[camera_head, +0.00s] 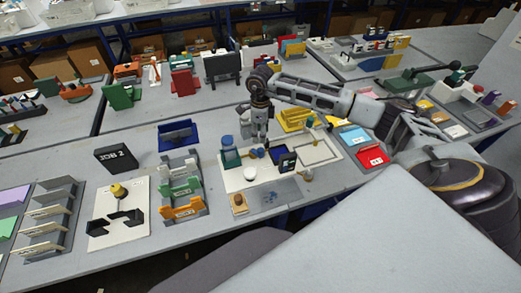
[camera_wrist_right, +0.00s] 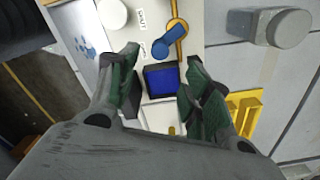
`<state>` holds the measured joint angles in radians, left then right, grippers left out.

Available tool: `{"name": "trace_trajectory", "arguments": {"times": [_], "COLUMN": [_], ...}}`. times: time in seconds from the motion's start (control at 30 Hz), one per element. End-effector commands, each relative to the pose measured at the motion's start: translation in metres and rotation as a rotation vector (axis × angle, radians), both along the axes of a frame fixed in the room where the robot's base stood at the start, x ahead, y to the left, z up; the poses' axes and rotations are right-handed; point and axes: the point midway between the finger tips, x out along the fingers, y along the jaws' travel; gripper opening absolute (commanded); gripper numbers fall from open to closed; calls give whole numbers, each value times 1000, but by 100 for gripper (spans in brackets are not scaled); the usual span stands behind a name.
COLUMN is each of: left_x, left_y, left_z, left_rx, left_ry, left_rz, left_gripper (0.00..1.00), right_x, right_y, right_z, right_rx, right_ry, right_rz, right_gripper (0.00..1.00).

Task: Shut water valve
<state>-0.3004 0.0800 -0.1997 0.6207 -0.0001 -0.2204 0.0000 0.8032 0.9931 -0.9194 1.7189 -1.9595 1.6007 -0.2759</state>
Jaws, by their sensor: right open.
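The water valve seems to be the blue lever (camera_wrist_right: 162,46) on a white board, beside a yellow-orange pipe (camera_wrist_right: 181,28) in the wrist view. Small labels stand near it, too blurred to read surely. In the head view the blue lever (camera_head: 253,153) is small on the white board (camera_head: 232,180). My right gripper (camera_wrist_right: 156,75) is open and empty above the board, its green-padded fingers either side of a dark box with a blue face (camera_wrist_right: 160,80). The lever lies just beyond the fingertips, apart from them. The right gripper (camera_head: 259,142) points down in the head view. My left gripper is not in view.
A white round cap (camera_wrist_right: 110,12) stands near the lever. Coloured racks (camera_head: 180,187) stand to the left, and yellow blocks (camera_head: 295,119) behind right. Red and blue trays (camera_head: 372,157) lie to the right.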

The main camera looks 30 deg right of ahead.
Motion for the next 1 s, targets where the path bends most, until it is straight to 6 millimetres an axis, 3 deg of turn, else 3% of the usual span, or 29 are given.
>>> {"name": "trace_trajectory", "arguments": {"times": [0.6,1.0], "left_x": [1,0], "left_y": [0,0], "left_z": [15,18], "left_rx": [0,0], "left_ry": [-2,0], "left_rz": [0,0], "left_gripper": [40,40], "right_x": [-1,0], "right_y": [0,0], "right_z": [-81,-108], "right_rx": [0,0], "right_ry": [3,1], "right_rz": [0,0], "right_gripper": [49,49]}}
